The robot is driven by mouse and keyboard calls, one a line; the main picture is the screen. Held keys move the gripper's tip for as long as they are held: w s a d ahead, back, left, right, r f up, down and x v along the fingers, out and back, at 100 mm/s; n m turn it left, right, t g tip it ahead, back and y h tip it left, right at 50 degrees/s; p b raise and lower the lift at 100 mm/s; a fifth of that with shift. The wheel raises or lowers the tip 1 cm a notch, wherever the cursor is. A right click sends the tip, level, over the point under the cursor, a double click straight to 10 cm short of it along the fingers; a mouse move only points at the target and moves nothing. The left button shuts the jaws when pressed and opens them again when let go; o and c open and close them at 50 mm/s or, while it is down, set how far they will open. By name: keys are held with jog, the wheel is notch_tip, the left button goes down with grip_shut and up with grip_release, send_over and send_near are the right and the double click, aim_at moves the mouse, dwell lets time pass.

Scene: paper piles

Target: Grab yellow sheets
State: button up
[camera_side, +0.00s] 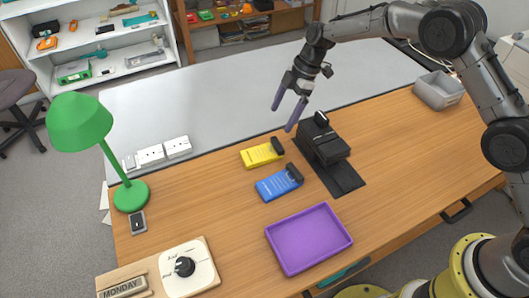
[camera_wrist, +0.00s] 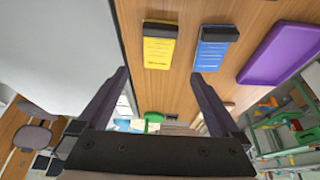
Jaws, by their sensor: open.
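The yellow sheets (camera_side: 260,155) lie as a flat pile on the wooden table, with a black clip or block at the right end. In the wrist view the yellow pile (camera_wrist: 158,50) is beyond the fingertips, with its dark block at the top. The blue pile (camera_side: 276,185) lies just in front of it, also with a dark block; it shows in the wrist view too (camera_wrist: 211,55). My gripper (camera_side: 283,115) is open and empty, raised above the back of the table, behind and right of the yellow pile. Its two fingers (camera_wrist: 158,85) are spread in the wrist view.
A black device (camera_side: 325,150) stands right of the piles, close below my gripper. A purple tray (camera_side: 271,236) lies in front. A green lamp (camera_side: 130,195) and white sockets (camera_side: 150,155) stand left. A grey bin (camera_side: 438,92) is far right. Table left of the piles is clear.

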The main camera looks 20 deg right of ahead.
send_near(265, 151)
jog(key=shift+s+a+f, duration=0.2)
jog(key=shift+a+f, duration=0.65)
jog(key=shift+f, duration=0.2)
jog(key=shift+d+x, duration=0.15)
jog(key=shift+x, duration=1.2)
jog(key=shift+d+x, duration=0.15)
jog(key=shift+x, duration=1.25)
jog(key=shift+w, duration=0.15)
jog(key=c, duration=1.2)
jog(key=shift+o, duration=0.2)
